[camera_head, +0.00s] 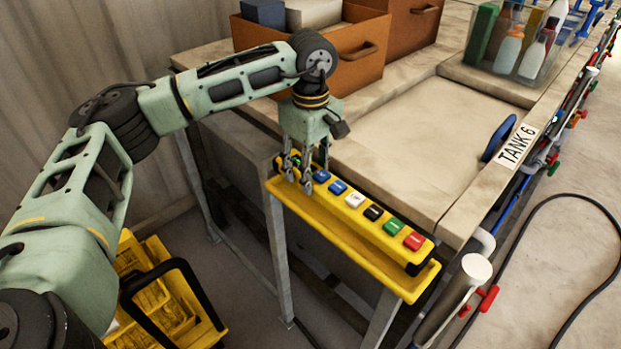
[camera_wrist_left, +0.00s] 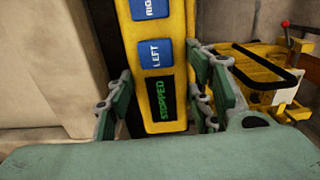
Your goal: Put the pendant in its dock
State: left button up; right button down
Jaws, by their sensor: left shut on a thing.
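The pendant (camera_head: 345,216) is a long yellow bar with a row of blue, white, black, green and red buttons. It lies along a yellow tray-like holder (camera_head: 411,289), which looks like the dock, at the tank's near edge. I cannot tell whether the pendant rests fully in it. My left gripper (camera_head: 299,180) points down and is shut on the pendant's left end. In the left wrist view, its fingers (camera_wrist_left: 163,95) flank the pendant (camera_wrist_left: 141,75), by a green STOPPED display and blue LEFT and RIGHT buttons. My right gripper is not in view.
The TANK 6 counter (camera_head: 420,130) lies behind the pendant. Brown drawers (camera_head: 350,60) and a clear bin of bottles (camera_head: 510,65) stand at the back. A yellow crate with a black handle (camera_head: 165,300) is on the floor. A pipe and red valve (camera_head: 487,298) are at right.

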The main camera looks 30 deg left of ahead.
pick_arm(q)
jog(key=shift+s+d+f+p, duration=0.1)
jog(key=shift+s+f+p, duration=0.05)
jog(key=shift+f+p, duration=0.2)
notch_tip(320, 180, down, 2)
jog(key=shift+f+p, duration=0.15)
jog(key=shift+p, duration=0.35)
jog(key=shift+f, duration=0.5)
jog(key=o, duration=0.8)
jog(key=shift+f, duration=0.1)
jog(key=o, duration=0.5)
